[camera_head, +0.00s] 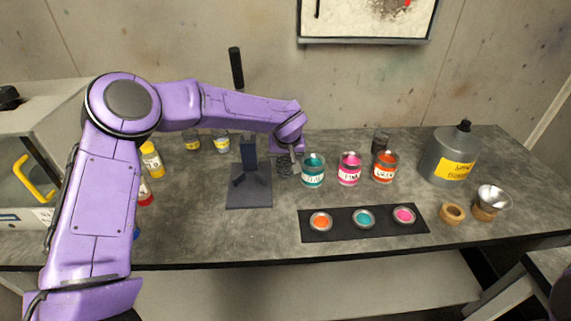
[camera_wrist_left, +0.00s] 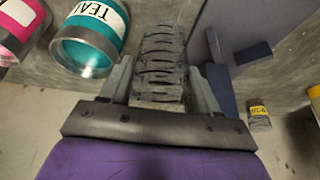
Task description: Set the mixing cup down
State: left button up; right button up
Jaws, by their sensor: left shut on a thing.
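The mixing cup (camera_head: 284,166) is a see-through cup with dark graduation lines, standing roughly upright between the dark blue stand and the teal jar. It also shows in the left wrist view (camera_wrist_left: 160,62), between the fingers. My left gripper (camera_head: 291,152) is shut on it, with a finger on each side. The cup is low, close over or on the grey bench (camera_head: 255,222); I cannot tell whether its base touches. My right gripper is not in view.
A teal jar (camera_head: 313,170) stands close right of the cup, with a pink jar (camera_head: 349,169) and orange jar (camera_head: 384,167) beyond. The blue stand (camera_head: 250,187) is close left. A dark mat (camera_head: 342,231) with three lids lies in front. A grey jug (camera_head: 448,155) stands right.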

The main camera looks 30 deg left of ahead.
aim_at(284, 168)
pick_arm(q)
jog(key=shift+w+a+f, duration=0.25)
jog(key=shift+a+f, duration=0.15)
jog(key=shift+f, duration=0.15)
jog(key=shift+w+f, duration=0.15)
jog(key=shift+f, duration=1.5)
jog(key=shift+p, duration=0.3)
jog(key=o, duration=0.7)
jog(key=shift+o, duration=0.2)
